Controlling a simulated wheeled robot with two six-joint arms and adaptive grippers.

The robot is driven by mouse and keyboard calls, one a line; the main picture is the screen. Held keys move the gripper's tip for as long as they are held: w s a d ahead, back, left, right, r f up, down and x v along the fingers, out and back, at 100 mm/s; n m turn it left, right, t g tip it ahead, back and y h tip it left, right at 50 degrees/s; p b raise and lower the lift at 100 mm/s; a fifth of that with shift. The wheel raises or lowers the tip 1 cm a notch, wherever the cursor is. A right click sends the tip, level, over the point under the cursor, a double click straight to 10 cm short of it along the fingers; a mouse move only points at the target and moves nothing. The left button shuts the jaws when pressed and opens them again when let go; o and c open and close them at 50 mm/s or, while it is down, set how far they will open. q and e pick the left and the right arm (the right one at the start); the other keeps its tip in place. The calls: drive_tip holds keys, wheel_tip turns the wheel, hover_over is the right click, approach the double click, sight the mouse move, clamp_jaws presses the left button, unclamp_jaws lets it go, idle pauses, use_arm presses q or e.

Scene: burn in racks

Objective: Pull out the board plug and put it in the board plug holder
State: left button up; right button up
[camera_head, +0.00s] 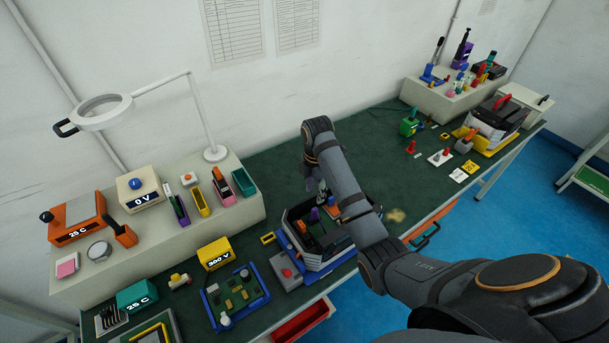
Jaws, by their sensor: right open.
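An open dark-and-white box (312,262) stands on the green bench. I cannot tell which of these, if any, is the board plug. I also cannot tell which thing is the board plug holder. My right arm reaches in from the right and bends down above the box. My right gripper (312,186) is mostly hidden behind its own forearm, over the back of the box; it is open. My left gripper is out of view.
A blue-framed board (241,317) and a yellow 300 V block (215,254) lie left of the box. A raised shelf (165,246) with instruments and a lamp (104,116) stands further left. A red drawer (302,322) sticks out in front. Bare bench lies behind the box.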

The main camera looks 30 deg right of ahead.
sight(315, 208)
drive_tip(key=shift+s+a+r, duration=0.1)
drive_tip(key=shift+s+a, duration=0.15)
drive_tip(key=shift+s, duration=0.5)
wheel_tip(315, 208, down, 6)
drive_tip(key=shift+w+f+p, duration=0.1)
drive_tip(key=shift+f+p, duration=0.15)
drive_tip(key=shift+p, duration=0.7)
wheel_tip(315, 208, down, 2)
drive_tip(key=shift+w+f, duration=0.1)
drive_tip(key=shift+f, duration=0.55)
drive_tip(key=shift+c, duration=0.2)
drive_tip(key=c, duration=0.7)
clamp_jaws()
drive_tip(key=shift+o, duration=0.8)
unclamp_jaws()
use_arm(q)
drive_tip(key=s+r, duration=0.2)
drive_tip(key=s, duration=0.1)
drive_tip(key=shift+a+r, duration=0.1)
use_arm(e)
clamp_jaws()
